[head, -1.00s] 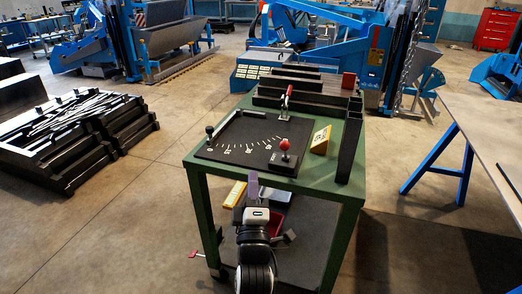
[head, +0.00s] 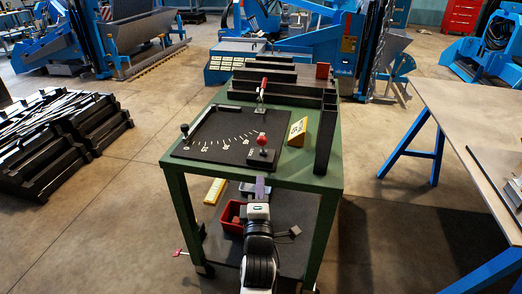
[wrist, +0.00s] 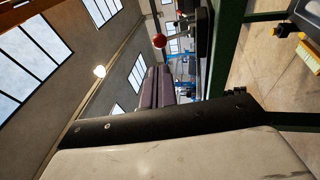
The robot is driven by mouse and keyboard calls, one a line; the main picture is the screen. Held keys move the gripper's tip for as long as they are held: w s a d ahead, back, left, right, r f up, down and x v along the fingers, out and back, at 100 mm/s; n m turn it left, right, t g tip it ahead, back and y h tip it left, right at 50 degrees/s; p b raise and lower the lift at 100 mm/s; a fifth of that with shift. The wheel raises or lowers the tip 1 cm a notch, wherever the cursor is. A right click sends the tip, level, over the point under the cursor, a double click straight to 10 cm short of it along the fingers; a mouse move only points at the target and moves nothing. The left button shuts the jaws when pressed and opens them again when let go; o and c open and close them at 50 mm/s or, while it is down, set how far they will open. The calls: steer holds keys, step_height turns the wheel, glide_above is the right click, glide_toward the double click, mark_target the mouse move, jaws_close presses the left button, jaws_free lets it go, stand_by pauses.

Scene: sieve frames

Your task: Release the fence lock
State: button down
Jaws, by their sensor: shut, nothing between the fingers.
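My gripper (head: 260,188) has purple fingers, pressed together and empty. In the head view it is in front of the green cart's near edge, apart from it. The fingers also show in the wrist view (wrist: 158,88). A red ball knob (head: 262,140) stands on a short stem over a black block at the near right of the black scale plate (head: 215,154). The knob shows in the wrist view (wrist: 160,41), beyond the fingertips and untouched. A red-handled lever (head: 263,86) stands at the plate's far edge, and a black knob (head: 184,128) at its left corner. Which part is the fence lock is unlabelled.
The green cart (head: 322,182) carries a yellow wedge sign (head: 297,131) and a tall black post (head: 325,135) right of the knob. A red bin (head: 232,214) sits on its lower shelf. A table (head: 480,112) is at right.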

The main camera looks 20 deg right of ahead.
mark_target(262, 144)
steer(key=p+x, duration=0.4)
steer(key=x, duration=0.6)
steer(key=shift+s+r, duration=0.1)
steer(key=shift+r, duration=0.05)
steer(key=shift+w+d, duration=0.15)
steer(key=shift+w, duration=0.35)
steer(key=shift+d+r+p, duration=0.15)
steer(key=shift+p, duration=0.2)
